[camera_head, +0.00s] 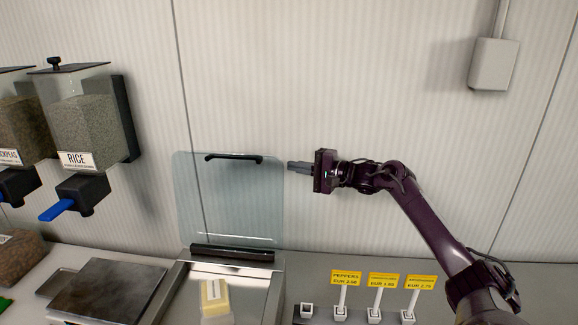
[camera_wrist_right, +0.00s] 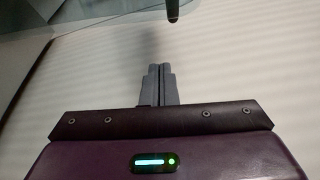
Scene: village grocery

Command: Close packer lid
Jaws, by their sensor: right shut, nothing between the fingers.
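The packer (camera_head: 178,300) is a metal unit on the counter. Its clear lid (camera_head: 240,195) stands open and upright, hinged at a dark bar (camera_head: 232,254), with a black handle (camera_head: 233,158) along its top edge. A pack with yellow contents (camera_head: 215,299) lies on the packer's bed. My right gripper (camera_head: 290,166) is shut and empty, just right of the lid's upper right edge and a little below handle height. In the right wrist view its fingers (camera_wrist_right: 158,84) are together, and the black handle's end (camera_wrist_right: 173,12) shows beyond them, apart from them. My left gripper is out of view.
A dark scale plate (camera_head: 108,288) sits left of the packer. Rice (camera_head: 88,130) and another dispenser (camera_head: 18,130) hang on the wall at left. Yellow price tags (camera_head: 346,278) on posts stand right of the packer. A grey box (camera_head: 493,64) is on the wall.

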